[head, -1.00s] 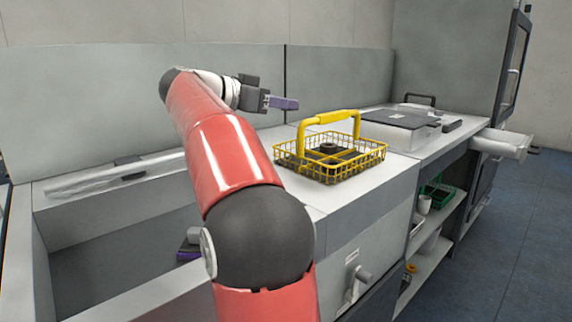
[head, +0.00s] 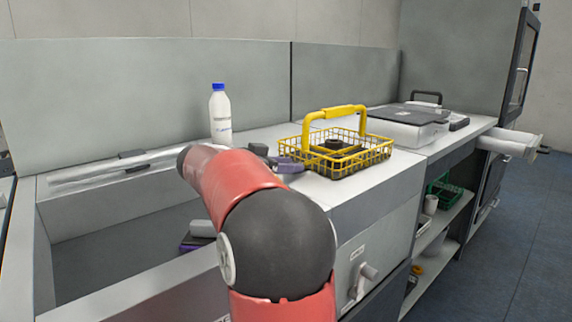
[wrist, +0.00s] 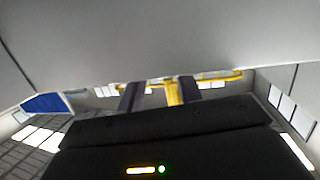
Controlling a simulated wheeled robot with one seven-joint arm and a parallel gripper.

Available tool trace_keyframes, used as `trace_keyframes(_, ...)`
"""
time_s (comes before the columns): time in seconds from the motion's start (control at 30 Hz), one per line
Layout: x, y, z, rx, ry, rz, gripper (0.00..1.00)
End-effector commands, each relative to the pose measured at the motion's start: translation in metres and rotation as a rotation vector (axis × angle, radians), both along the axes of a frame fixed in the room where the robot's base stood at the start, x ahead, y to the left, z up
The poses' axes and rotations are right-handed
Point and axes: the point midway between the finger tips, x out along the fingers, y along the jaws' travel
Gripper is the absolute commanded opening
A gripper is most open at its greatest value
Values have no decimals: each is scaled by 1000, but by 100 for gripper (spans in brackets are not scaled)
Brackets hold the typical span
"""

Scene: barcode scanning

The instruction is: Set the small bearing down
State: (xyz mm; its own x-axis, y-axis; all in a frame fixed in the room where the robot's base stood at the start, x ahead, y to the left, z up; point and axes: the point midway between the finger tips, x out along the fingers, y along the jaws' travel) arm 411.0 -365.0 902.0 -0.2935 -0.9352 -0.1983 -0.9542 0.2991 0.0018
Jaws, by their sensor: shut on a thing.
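My gripper (head: 290,166) is low over the counter at the near left side of the yellow wire basket (head: 357,163), with its purple finger partly in sight. In the wrist view its two fingers (wrist: 160,95) stand a little apart, with yellow behind them. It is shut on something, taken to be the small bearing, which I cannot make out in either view. Dark round parts (head: 335,144) are inside the basket; I cannot tell their exact kind.
A white bottle with a blue cap (head: 220,115) stands behind my arm. A box with a dark lid (head: 408,115) is farther right on the counter. A sunken basin (head: 120,250) is at the left. A green basket (head: 443,194) is on a shelf below.

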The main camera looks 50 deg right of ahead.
Motion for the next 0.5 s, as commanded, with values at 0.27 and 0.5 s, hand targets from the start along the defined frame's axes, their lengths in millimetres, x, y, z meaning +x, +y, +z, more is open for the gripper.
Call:
trace_keyframes(0.27,0,0,-1,-1,-1,1,12)
trace_keyframes(0.5,0,0,-4,-2,-2,1,52)
